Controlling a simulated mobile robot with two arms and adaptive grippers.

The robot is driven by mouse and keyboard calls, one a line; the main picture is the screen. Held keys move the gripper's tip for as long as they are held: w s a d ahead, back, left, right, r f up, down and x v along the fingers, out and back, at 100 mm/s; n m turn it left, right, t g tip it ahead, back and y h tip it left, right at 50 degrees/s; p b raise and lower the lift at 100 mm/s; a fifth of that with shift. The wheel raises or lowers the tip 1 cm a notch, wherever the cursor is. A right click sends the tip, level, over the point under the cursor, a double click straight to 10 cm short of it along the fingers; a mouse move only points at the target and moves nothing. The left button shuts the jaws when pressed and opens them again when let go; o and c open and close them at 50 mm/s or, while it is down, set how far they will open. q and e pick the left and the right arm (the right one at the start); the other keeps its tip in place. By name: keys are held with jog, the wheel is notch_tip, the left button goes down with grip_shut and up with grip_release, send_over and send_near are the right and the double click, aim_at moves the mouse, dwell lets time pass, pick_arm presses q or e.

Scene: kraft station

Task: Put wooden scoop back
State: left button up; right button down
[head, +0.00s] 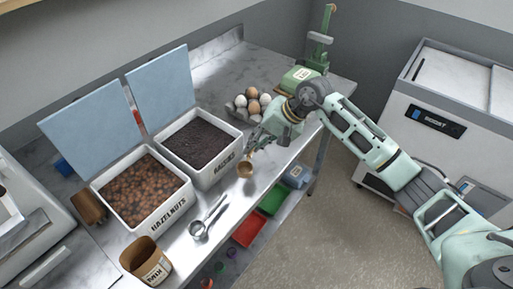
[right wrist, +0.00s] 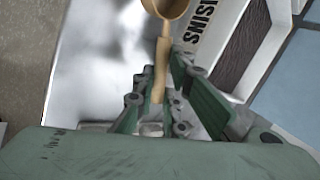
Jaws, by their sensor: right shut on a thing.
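The wooden scoop (head: 245,170) is in my right gripper (head: 257,143), which is shut on its handle. In the head view the scoop's bowl hangs just above the marble counter, in front of the raisins bin (head: 203,147). In the right wrist view the scoop's handle (right wrist: 161,68) runs between the fingers (right wrist: 158,90), with the bowl at the top edge. Whether the bowl touches the counter is not clear. The hazelnuts bin (head: 142,190) stands left of the raisins bin; both lids are raised. My left gripper is not in view.
A metal scoop (head: 199,228) lies on the counter in front of the hazelnuts bin. A brown labelled container (head: 147,262) stands at the front left. An egg carton (head: 250,105) sits behind my right gripper.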

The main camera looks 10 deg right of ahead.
notch_tip(320, 180, down, 4)
jog(key=shift+r+p, duration=0.2)
jog(key=shift+p, duration=0.5)
jog(key=shift+f, duration=0.1)
jog(key=c, duration=1.8)
grip_release()
jog(key=shift+r, duration=0.2)
jog(key=b+v, duration=0.3)
jog(key=v, duration=0.9)
